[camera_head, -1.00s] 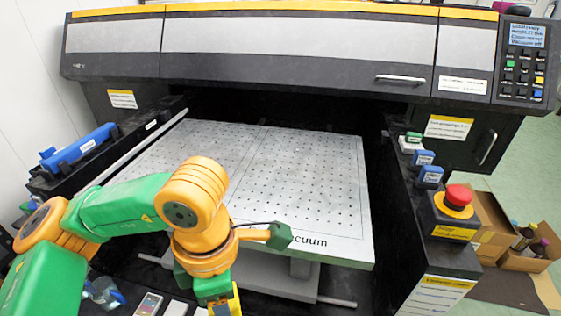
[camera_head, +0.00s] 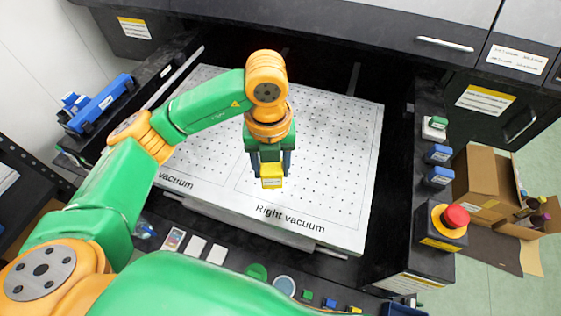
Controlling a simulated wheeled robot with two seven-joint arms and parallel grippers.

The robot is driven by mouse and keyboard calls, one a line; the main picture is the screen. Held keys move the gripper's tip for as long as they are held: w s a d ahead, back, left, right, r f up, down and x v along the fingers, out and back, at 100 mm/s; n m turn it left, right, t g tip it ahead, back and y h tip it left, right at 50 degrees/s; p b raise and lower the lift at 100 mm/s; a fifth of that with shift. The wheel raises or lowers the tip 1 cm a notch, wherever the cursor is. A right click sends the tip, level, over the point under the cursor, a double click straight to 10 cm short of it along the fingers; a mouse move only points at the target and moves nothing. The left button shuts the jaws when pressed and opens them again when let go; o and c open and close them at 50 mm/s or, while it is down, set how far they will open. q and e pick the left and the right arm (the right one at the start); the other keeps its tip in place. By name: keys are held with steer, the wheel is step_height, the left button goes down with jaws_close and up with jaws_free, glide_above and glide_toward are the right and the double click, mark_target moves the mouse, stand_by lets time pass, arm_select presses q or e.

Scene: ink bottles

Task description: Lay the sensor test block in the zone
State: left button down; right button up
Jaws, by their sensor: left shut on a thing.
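The yellow sensor test block (camera_head: 271,176) is between the fingers of my left gripper (camera_head: 270,166), which is shut on it. The gripper points down over the perforated white bed, above the part marked "Right vacuum" (camera_head: 290,218). I cannot tell whether the block touches the bed. Part of the block is hidden by the fingers. A green arm link of mine crosses the bottom of the view, but my right gripper does not show.
A red stop button (camera_head: 454,216) stands on the right side panel, with blue blocks (camera_head: 438,154) behind it. A blue tool (camera_head: 101,104) lies on the left ledge. Several small items line the front ledge, including a white card (camera_head: 196,246). Open boxes (camera_head: 482,176) stand at the right.

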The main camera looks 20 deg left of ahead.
arm_select(q)
steer(key=w+f, duration=0.5)
steer(key=shift+w+f, duration=0.1)
steer(key=shift+f, duration=0.2)
step_height(320, 180, down, 3)
steer(key=shift+w+f+p, duration=0.1)
steer(key=shift+f+p, duration=0.05)
steer(key=shift+p, duration=0.75)
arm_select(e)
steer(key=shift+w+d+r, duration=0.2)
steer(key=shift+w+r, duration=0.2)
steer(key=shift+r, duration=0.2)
